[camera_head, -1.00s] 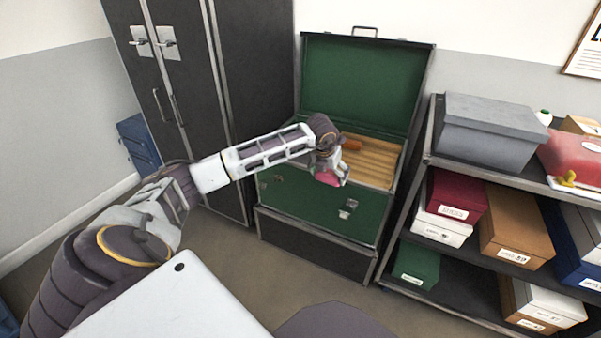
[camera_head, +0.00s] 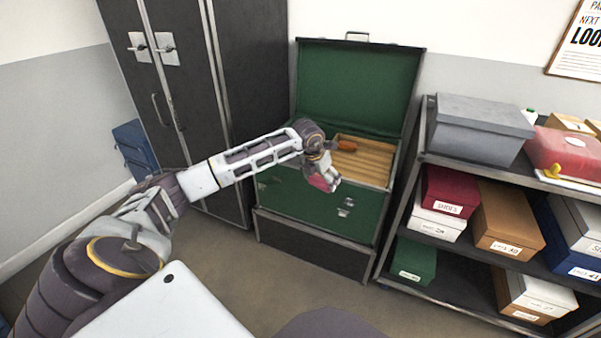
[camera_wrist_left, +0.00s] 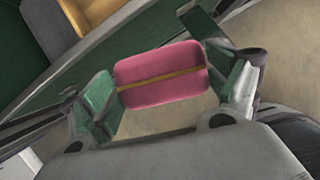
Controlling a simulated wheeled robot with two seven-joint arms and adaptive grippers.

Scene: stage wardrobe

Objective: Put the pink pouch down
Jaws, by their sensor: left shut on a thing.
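The pink pouch (camera_wrist_left: 161,82), with a tan band across it, is between the fingers of my left gripper (camera_wrist_left: 165,88) in the left wrist view. My left gripper (camera_head: 326,178) is shut on it. In the head view a small part of the pouch (camera_head: 319,182) shows below the gripper. It is held over the green-lined trunk (camera_head: 300,208), in front of its wooden tray. Whether the pouch touches the green surface cannot be told. My right gripper is not in view.
The trunk's green lid (camera_head: 355,85) stands open at the back. A wooden tray (camera_head: 368,163) holds an orange-brown item (camera_head: 346,145). A small metal piece (camera_head: 346,205) lies on the green surface. A shelf with several boxes (camera_head: 478,125) stands right, a dark cabinet (camera_head: 240,80) left.

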